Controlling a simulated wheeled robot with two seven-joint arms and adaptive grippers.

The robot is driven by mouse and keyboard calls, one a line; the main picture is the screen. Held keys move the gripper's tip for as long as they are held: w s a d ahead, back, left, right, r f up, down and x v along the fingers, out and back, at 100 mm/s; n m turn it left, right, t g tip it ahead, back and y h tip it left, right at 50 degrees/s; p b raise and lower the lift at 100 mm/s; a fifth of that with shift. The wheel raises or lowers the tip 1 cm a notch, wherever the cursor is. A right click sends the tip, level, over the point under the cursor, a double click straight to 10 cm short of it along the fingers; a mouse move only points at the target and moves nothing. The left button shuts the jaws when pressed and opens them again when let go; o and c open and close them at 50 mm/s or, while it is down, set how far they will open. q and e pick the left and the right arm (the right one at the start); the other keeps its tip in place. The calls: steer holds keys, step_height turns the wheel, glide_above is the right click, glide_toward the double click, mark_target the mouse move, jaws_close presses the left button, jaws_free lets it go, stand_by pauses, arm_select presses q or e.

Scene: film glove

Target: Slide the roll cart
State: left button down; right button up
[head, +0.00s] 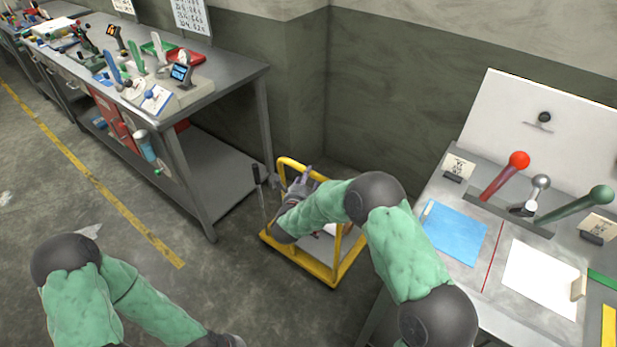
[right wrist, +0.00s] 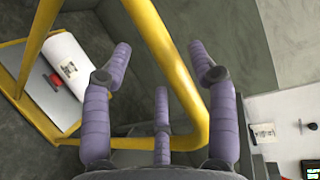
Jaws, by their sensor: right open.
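The roll cart has a yellow tubular frame (head: 336,272) and stands on the floor between the long workbench and the right table. In the right wrist view its yellow bar (right wrist: 166,50) runs between my spread fingers, and a white roll (right wrist: 68,62) lies on its deck. My right gripper (head: 302,182) is at the top of the cart's frame, by the handle bar. In the right wrist view my right gripper (right wrist: 158,62) is open, with purple padded fingers on both sides of the bar; contact is unclear. My left arm is at lower left; its gripper is out of frame.
A long grey workbench (head: 232,84) with tools stands at left. A right table (head: 447,196) holds levers (head: 510,170), a blue sheet (head: 455,232) and a white sheet (head: 541,278). A wall corner is behind the cart. Open floor with a yellow line (head: 115,202) lies left.

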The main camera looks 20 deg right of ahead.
steer(key=shift+b+x, duration=0.3)
steer(key=shift+x, duration=1.3)
jaws_close()
